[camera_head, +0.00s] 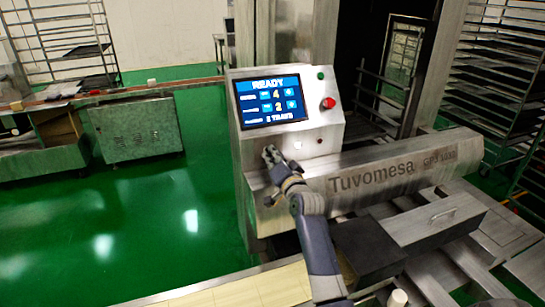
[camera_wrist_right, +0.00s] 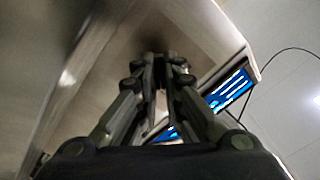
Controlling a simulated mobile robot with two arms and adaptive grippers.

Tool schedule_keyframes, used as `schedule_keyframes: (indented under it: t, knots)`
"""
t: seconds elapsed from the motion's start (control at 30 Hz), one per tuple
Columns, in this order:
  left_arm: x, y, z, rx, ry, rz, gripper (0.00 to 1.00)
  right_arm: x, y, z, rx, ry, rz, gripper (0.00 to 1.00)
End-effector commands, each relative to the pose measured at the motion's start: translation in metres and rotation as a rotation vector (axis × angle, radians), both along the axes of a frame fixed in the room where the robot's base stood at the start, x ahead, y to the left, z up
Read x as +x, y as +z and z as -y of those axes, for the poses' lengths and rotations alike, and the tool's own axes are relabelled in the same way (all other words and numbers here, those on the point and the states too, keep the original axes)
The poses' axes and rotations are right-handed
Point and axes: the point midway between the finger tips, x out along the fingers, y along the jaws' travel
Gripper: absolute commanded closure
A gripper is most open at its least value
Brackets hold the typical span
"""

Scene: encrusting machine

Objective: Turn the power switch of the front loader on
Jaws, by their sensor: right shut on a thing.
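The front loader (camera_head: 405,170), a steel machine marked "Tuvomesa", has an upright control panel with a lit blue screen (camera_head: 271,101) that reads "READY". My right gripper (camera_head: 268,154) is at the panel's face, below the left part of the screen. In the right wrist view its fingers (camera_wrist_right: 160,62) are close together with their tips at the steel panel. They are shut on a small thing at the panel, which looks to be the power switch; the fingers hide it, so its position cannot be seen. My left gripper is not in view.
A red knob (camera_head: 328,103), a small green button (camera_head: 320,75) and a pale button (camera_head: 298,146) sit on the same panel. A slatted conveyor (camera_head: 440,275) lies at the lower right. Tray racks (camera_head: 500,65) stand behind. Green floor on the left is free.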

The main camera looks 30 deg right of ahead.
Motion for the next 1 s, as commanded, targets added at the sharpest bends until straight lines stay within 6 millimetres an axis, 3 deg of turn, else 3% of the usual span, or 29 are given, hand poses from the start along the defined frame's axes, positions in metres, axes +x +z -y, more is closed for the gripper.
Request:
schedule_keyframes:
  t: [0.07, 0.1, 0.17, 0.67, 1.0]
  knots:
    - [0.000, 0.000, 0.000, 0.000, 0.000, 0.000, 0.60, 0.000, 0.000, 0.000, 0.003, 0.000, 0.001, 1.00]
    - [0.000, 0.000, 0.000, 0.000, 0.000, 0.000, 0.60, 0.000, 0.000, 0.000, 0.003, 0.000, 0.001, 0.85]
    - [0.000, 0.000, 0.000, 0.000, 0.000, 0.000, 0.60, 0.000, 0.000, 0.000, 0.003, 0.000, 0.001, 0.72]
    - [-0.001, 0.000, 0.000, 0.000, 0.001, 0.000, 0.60, -0.009, -0.001, -0.003, 0.001, 0.000, -0.001, 0.72]
    - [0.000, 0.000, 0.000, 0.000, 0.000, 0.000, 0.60, -0.063, -0.001, -0.015, 0.001, 0.000, 0.000, 0.72]
